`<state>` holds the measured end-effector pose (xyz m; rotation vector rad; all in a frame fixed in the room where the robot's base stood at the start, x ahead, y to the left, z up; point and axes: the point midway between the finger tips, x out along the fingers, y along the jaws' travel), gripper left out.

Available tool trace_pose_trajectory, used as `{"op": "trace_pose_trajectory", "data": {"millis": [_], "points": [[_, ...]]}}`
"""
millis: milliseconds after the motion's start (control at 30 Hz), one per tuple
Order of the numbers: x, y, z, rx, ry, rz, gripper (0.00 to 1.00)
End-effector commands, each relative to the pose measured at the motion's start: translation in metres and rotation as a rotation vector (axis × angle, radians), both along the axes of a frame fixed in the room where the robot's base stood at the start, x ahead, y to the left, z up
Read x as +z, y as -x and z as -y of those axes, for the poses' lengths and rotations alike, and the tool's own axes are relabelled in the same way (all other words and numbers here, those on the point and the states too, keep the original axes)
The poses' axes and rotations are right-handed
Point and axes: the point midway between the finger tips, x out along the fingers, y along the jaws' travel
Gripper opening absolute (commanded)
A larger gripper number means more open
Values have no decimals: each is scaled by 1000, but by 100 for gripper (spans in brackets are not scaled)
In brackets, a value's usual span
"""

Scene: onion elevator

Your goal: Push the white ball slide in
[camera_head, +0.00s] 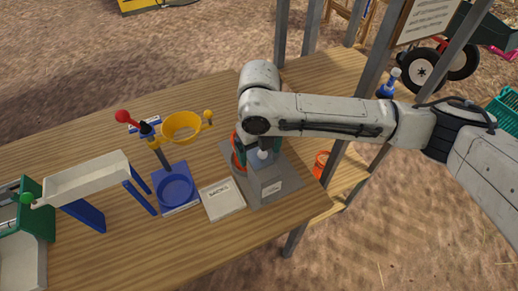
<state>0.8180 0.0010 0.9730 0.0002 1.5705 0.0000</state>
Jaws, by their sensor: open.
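A white trough-like slide (90,178) on blue legs is at the left of the table, tilted, with a green ball knob (27,198) at its left end. My gripper (262,150) points down well to the right of the slide, over a grey box-shaped stand (268,186). A small white rounded part (264,155) shows at the top of the stand, just below my gripper. My gripper is open, but its fingertips are partly hidden, and I cannot tell whether they touch that part.
A blue stand with a round dish (176,189), a yellow ring funnel (182,126) and a red-knobbed lever (124,116) stand between slide and gripper. A white labelled plate (222,199) lies beside the grey stand. A green-and-white machine (28,240) is far left. The front table (170,255) is clear.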

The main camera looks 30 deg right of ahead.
Motion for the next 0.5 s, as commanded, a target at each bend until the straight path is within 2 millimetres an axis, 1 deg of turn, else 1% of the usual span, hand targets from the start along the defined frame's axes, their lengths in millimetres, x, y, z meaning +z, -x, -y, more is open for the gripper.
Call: {"op": "trace_pose_trajectory", "data": {"millis": [233,500], "points": [[4,0,0,0,0,0,89],[23,0,0,0,0,-1,89]]}}
